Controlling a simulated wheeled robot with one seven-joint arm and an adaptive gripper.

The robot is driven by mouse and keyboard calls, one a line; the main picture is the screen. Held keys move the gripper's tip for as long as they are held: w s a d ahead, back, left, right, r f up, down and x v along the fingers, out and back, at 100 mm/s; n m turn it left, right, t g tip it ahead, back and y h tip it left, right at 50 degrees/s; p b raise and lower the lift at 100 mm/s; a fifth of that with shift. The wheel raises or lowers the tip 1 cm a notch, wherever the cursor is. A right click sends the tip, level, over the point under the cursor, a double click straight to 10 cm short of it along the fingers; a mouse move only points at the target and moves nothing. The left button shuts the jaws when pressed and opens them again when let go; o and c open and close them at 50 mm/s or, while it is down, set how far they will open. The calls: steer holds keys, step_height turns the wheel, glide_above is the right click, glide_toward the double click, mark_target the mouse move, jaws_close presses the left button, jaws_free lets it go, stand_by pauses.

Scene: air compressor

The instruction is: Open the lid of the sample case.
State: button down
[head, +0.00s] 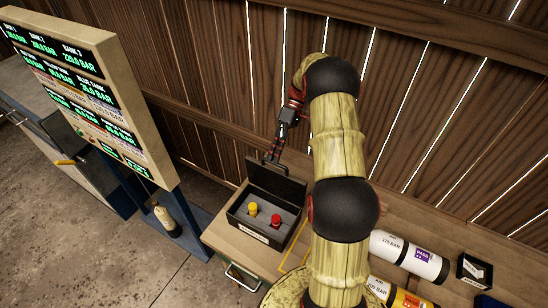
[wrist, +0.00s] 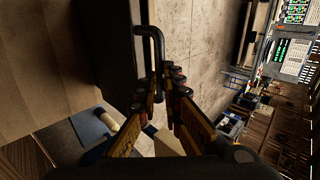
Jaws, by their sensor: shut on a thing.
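The sample case (head: 258,231) is a dark box on the wooden bench, with a pale label on its front. Its lid (head: 277,184) stands raised at the back, so the grey inside shows with a yellow-topped item (head: 252,208) and a red-topped item (head: 275,220). My gripper (head: 276,151) is above the lid's top edge, shut on the dark lid handle. In the wrist view the handle (wrist: 149,35) is a bent bar reaching between the fingertips of my gripper (wrist: 168,78), beside the dark lid (wrist: 112,45). The exact contact is partly hidden.
A board of green pressure readouts (head: 75,75) stands at left. A white cylinder (head: 410,257), an orange-and-white cylinder (head: 400,297) and a small black box (head: 474,271) lie right of my arm. A slatted wooden wall (head: 430,90) is close behind the bench.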

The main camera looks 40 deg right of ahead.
steer(key=shift+s+d+f, duration=0.15)
steer(key=shift+f, duration=0.45)
steer(key=shift+s+d+f, duration=0.1)
steer(key=shift+f, duration=0.5)
steer(key=c, duration=2.1)
jaws_free()
steer(key=shift+w+f, duration=0.1)
steer(key=shift+w, duration=0.1)
steer(key=shift+o, duration=1.1)
steer(key=shift+w+d+r, duration=0.1)
steer(key=shift+d+r, duration=0.05)
steer(key=shift+r, duration=0.1)
steer(key=v, duration=1.2)
steer(key=shift+w+r, duration=0.2)
